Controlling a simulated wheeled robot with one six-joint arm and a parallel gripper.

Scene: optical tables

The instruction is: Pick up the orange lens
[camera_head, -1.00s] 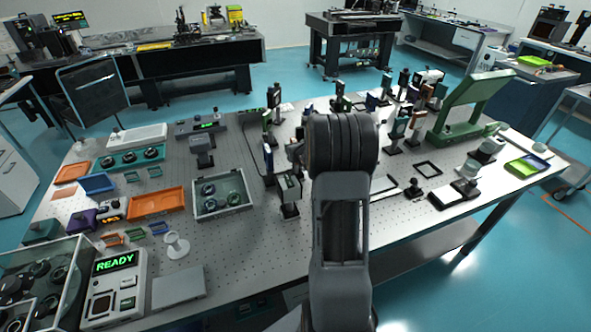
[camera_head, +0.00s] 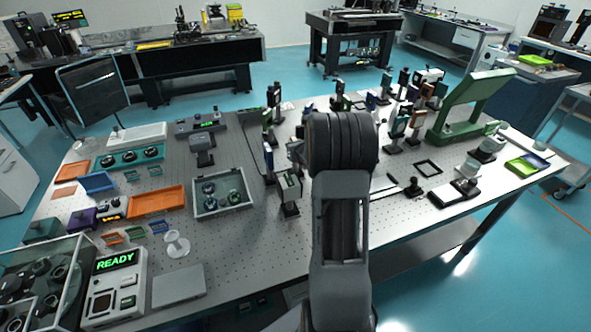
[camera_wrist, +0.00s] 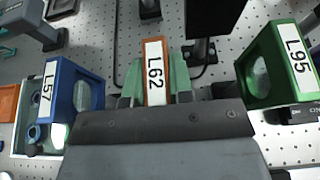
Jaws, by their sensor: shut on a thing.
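The orange lens (camera_wrist: 156,55), in an upright block mount labelled L62, stands in the middle of the wrist view. My gripper (camera_wrist: 156,86) is shut on it, with one green finger pad on each side. Its lower part is hidden by my gripper body. I cannot tell whether it touches the table. In the head view my arm covers the gripper and the orange lens.
A blue mount labelled L57 (camera_wrist: 84,92) stands close on the left, and a green mount labelled L95 (camera_wrist: 277,70) on the right. A black post mount (camera_wrist: 203,50) is just behind. In the head view, several optics crowd the perforated table (camera_head: 245,255).

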